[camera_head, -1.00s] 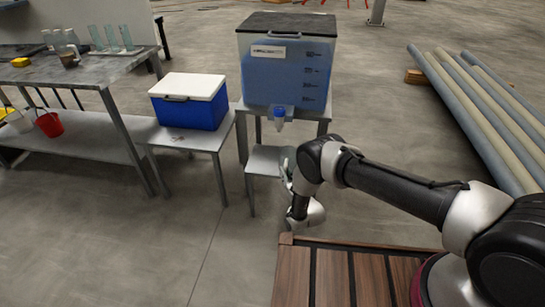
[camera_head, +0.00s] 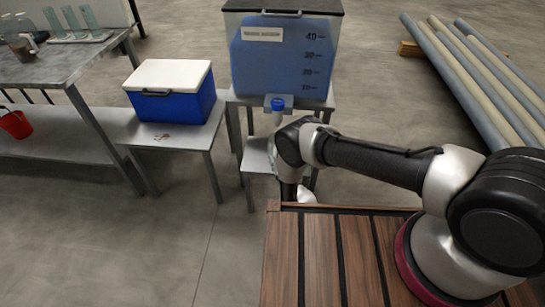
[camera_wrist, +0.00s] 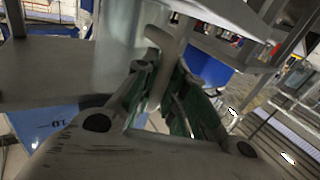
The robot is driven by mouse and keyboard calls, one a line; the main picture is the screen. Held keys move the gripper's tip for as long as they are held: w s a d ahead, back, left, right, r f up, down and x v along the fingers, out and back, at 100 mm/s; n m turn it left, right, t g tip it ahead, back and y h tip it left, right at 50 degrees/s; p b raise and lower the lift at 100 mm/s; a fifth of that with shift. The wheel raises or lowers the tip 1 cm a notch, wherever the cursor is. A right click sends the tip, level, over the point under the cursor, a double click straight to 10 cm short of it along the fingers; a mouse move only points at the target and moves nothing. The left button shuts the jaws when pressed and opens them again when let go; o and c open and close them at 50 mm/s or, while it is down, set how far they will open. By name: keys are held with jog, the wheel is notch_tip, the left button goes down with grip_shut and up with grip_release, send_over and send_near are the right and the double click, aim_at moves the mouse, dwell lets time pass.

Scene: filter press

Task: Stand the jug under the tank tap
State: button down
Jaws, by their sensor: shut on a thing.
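The tank (camera_head: 283,60) is a large translucent box of blue liquid with a dark lid. Its tap (camera_head: 278,103), with a blue cap, sticks out low on the front. A low grey stand (camera_head: 257,156) is below the tap. In the wrist view, my gripper (camera_wrist: 160,88) has its green-padded fingers closed around the pale handle of the jug (camera_wrist: 118,38). The jug's pale, translucent body is beside the stand's top, but contact with it cannot be told. In the head view, my arm hides the jug and my fingers.
A blue cooler with a white lid (camera_head: 172,90) stands on a small table (camera_head: 187,137) left of the tank. A workbench (camera_head: 60,62) with glassware is at the far left, a red bucket (camera_head: 15,124) on its shelf. Long pipes (camera_head: 470,85) lie at right. Open floor is in front.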

jog(key=c, duration=1.5)
grip_release()
jog(key=shift+s+d, duration=0.15)
jog(key=shift+s, duration=0.05)
jog(key=v, duration=1.1)
jog(key=shift+s+d+r, duration=0.1)
jog(key=shift+s, duration=0.25)
